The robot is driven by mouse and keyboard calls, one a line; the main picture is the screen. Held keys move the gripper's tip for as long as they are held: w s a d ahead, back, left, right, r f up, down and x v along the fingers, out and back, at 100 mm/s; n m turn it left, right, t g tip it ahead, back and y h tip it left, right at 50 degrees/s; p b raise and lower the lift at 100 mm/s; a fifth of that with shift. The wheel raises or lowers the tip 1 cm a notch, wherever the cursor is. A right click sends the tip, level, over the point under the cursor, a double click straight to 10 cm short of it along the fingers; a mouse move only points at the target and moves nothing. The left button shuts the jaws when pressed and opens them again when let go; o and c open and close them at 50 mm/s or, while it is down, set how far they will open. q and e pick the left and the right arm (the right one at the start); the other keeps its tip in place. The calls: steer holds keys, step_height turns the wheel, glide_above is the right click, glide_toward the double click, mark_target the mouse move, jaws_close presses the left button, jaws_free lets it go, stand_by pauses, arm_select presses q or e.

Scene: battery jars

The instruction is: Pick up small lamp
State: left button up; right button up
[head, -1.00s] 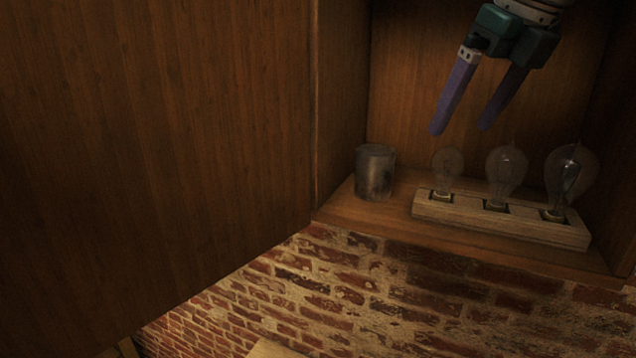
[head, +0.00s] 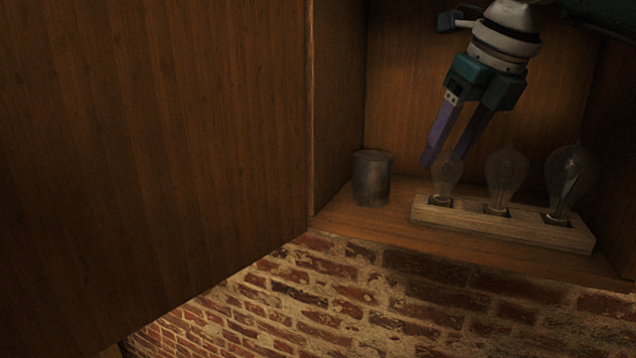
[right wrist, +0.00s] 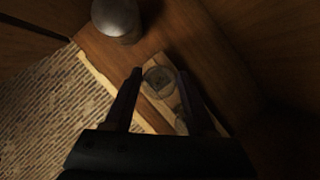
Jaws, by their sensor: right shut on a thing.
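The small lamp (head: 446,181) is the leftmost and smallest of three clear glass bulbs. It stands upright in the left socket of a pale wooden holder (head: 520,229) on a cabinet shelf. My right gripper (head: 441,161) reaches down from above, its two purple fingers around the top of this bulb, shut on it. In the right wrist view the small lamp (right wrist: 158,79) lies between the fingertips. The lamp is still seated in the holder. My left gripper is not in view.
A medium bulb (head: 506,172) and a large bulb (head: 570,182) stand to the right in the same holder. A dark metal cup (head: 372,178) stands left of the holder, also in the right wrist view (right wrist: 116,20). A large wooden door (head: 150,140) fills the left.

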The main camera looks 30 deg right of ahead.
jaws_close()
steer(key=shift+r, duration=0.15)
